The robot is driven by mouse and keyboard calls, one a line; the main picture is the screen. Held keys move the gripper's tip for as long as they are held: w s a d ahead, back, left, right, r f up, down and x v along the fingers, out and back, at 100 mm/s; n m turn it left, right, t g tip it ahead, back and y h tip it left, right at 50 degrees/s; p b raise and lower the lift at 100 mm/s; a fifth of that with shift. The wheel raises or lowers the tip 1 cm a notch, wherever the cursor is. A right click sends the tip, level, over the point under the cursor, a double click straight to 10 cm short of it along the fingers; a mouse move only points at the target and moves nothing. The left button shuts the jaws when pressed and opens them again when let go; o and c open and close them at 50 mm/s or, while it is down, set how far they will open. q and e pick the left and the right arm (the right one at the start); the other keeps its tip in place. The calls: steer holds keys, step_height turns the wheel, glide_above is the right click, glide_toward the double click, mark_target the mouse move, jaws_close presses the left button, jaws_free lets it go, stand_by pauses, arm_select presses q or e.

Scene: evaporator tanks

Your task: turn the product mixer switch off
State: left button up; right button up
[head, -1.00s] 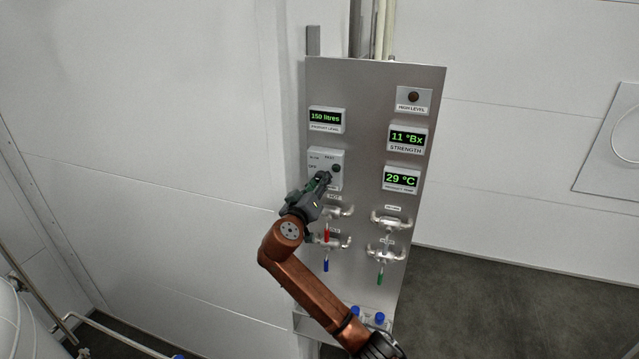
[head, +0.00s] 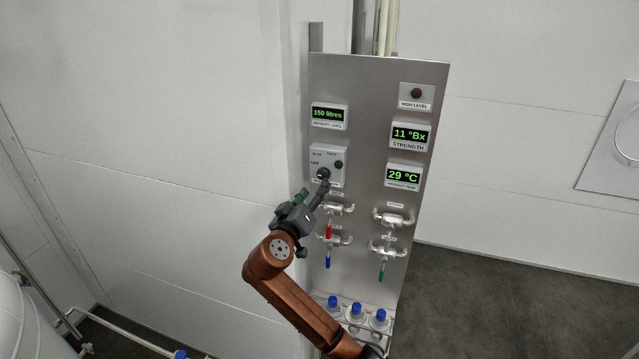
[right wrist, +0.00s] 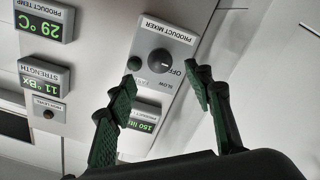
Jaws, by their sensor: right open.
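The product mixer switch is a dark round knob (head: 323,173) on a light box (head: 341,163) at the panel's left, marked OFF, SLOW and FAST. In the right wrist view, upside down, the knob (right wrist: 158,62) shows a pale mark that seems to point toward the word OFF. My right gripper (head: 313,191) is open and empty, just below and left of the knob. In the right wrist view its two fingers (right wrist: 163,80) stand apart on either side of the knob, seemingly short of it. My left gripper is not in view.
Valves with red, blue and green handles (head: 382,272) sit below the switch on the steel panel (head: 370,100). Displays read 150 litres (head: 328,115), 11 °Bx (head: 409,135) and 29 °C (head: 404,175). Blue-capped bottles (head: 356,310) stand at the bottom. A white wall is at the left.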

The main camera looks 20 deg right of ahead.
steer(key=v, duration=0.5)
